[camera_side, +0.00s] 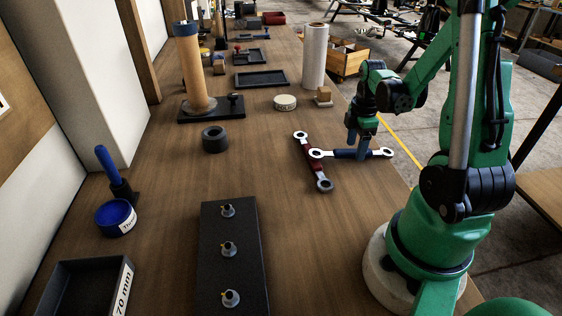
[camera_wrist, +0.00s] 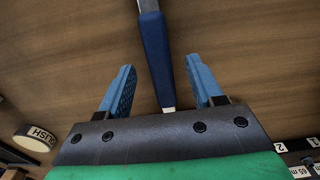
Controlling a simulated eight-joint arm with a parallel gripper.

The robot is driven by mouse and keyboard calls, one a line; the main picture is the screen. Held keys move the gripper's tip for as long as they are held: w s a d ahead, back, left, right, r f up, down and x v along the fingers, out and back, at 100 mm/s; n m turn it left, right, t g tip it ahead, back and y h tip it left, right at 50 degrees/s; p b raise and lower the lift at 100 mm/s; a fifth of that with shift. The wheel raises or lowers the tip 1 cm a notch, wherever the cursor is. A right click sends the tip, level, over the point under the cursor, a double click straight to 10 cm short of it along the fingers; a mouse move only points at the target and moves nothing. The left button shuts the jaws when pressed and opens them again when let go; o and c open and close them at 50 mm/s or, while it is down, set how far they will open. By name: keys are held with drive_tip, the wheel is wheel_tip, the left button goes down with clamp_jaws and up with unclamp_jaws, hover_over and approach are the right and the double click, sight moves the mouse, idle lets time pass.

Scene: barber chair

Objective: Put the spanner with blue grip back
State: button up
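The spanner with blue grip (camera_side: 345,154) lies on the bench with a pale ring at each end. One ring lies beside or over the red-gripped spanner (camera_side: 308,156); I cannot tell whether they touch. My gripper (camera_side: 364,147) points down over the blue grip, towards its right part. In the wrist view, my gripper (camera_wrist: 160,63) is open, and the blue grip (camera_wrist: 156,58) runs between its fingers with a gap on both sides. The spanner's ring ends are out of the wrist view.
A black block with several pegs (camera_side: 212,269) stands at the front middle, its pegs bare. A black ring (camera_side: 215,139), a white round tin (camera_side: 285,102), a paper roll (camera_side: 314,56) and an open tray (camera_side: 88,288) are around. Bench between block and spanners is clear.

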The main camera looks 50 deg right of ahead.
wheel_tip(320, 180, up, 12)
drive_tip(key=r, duration=0.1)
drive_tip(key=w+a+m+t, duration=0.3)
drive_tip(key=a+m, duration=0.1)
drive_tip(key=a, duration=0.6)
drive_tip(key=w+a+f+m+t, duration=0.1)
drive_tip(key=w+a+m+t, duration=0.2)
drive_tip(key=a, duration=0.8)
drive_tip(key=shift+w+m+t, duration=0.4)
drive_tip(key=shift+m+t, duration=0.2)
drive_tip(key=shift+m, duration=0.4)
